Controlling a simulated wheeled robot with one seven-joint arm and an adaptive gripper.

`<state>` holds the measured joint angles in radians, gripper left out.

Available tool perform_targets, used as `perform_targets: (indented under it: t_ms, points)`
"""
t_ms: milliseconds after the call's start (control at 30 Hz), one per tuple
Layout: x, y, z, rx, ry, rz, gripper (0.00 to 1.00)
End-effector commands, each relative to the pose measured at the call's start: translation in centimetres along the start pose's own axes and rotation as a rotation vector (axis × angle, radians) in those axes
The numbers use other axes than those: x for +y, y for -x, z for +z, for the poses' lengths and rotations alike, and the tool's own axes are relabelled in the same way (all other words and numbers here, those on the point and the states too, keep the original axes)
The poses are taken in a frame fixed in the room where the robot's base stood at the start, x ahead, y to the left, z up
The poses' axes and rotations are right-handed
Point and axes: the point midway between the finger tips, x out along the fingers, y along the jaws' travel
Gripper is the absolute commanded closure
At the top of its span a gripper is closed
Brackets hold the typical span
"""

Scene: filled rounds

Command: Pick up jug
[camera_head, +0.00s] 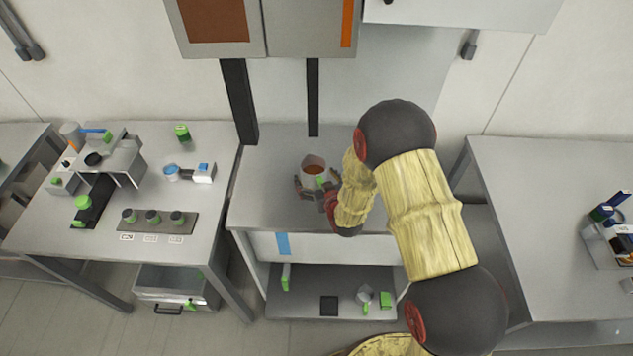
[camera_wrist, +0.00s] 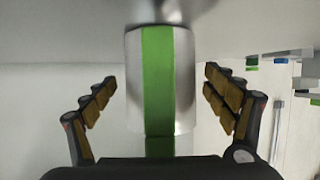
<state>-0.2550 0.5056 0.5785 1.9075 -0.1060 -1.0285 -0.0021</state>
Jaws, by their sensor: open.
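The jug (camera_head: 313,161) stands on the grey middle counter, with a brown filling showing in its top. In the wrist view the jug (camera_wrist: 185,85) is a shiny metal body with a green vertical handle strip facing my camera. My gripper (camera_head: 318,179) is open around the handle side of the jug. In the wrist view, one padded finger of my gripper (camera_wrist: 160,78) is on each side, with a gap to the handle and body visible on both sides. The jug's lower front is partly hidden by my gripper and wrist in the head view.
A dispenser cabinet (camera_head: 300,25) hangs above on two dark posts (camera_head: 238,100) behind the jug. A smaller jug (camera_head: 365,293) stands on the lower shelf (camera_head: 345,311). The left table (camera_head: 60,220) holds a machine and a blue-filled cup (camera_head: 171,172). The right table (camera_head: 540,220) is mostly clear.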

Motion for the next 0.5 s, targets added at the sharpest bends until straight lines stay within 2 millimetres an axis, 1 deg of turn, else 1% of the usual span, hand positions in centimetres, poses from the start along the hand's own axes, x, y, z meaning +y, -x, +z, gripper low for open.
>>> perform_targets:
  t_ms: [267, 500]
  points:
    - [-0.01, -0.23, -0.03, 0.0, 0.0, 0.0, 0.15]
    - [0.0, -0.22, -0.03, 0.0, 0.0, 0.0, 0.28]
